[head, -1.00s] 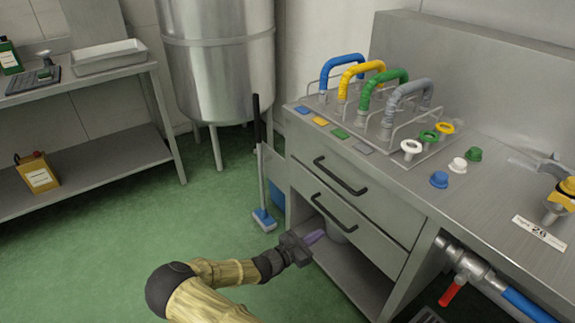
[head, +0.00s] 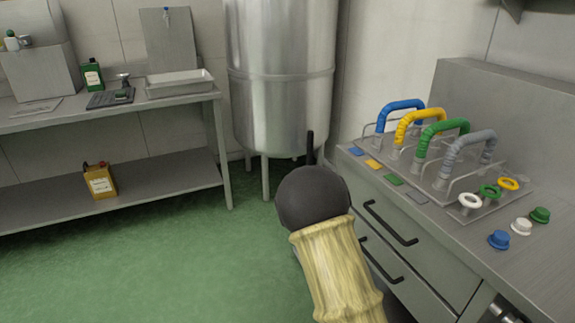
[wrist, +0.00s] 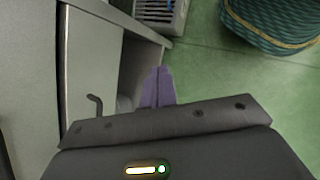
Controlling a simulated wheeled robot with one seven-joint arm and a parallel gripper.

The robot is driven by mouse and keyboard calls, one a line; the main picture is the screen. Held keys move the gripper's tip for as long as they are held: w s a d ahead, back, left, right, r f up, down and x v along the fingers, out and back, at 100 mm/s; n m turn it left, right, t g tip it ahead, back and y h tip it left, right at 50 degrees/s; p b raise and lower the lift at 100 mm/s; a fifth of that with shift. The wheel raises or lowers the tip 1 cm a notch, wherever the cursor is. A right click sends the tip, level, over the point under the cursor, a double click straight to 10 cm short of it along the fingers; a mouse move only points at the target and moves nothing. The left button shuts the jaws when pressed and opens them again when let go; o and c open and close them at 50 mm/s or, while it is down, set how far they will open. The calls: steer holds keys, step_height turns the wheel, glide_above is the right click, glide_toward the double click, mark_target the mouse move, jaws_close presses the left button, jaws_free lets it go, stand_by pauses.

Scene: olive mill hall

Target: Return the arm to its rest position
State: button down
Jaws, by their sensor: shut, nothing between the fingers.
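My gripper (wrist: 158,88) shows in the wrist view with its purple fingers together and nothing between them. It is beside the steel cabinet's open lower shelf space, above the green floor. In the head view my gripper is not visible; only my arm, with a dark round joint and a tan sleeve, rises at the lower middle in front of the cabinet (head: 440,268).
The cabinet's dark drawer handle (wrist: 95,104) is close left of my gripper. A steel tank (head: 283,80) and a side table (head: 120,195) stand behind.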

steer(key=s+a+r+m+t+y, duration=0.2)
steer(key=s+a+r+m+y, duration=0.15)
steer(key=r, duration=0.35)
steer(key=s+a+r+m+t+y, duration=0.2)
steer(key=s+r+m+t+y, duration=0.1)
steer(key=r+m, duration=0.3)
step_height(320, 180, up, 27)
steer(key=p, duration=2.5)
steer(key=shift+w+n, duration=0.15)
steer(key=shift+n, duration=0.3)
steer(key=shift+a+f, duration=0.1)
steer(key=shift+f, duration=0.05)
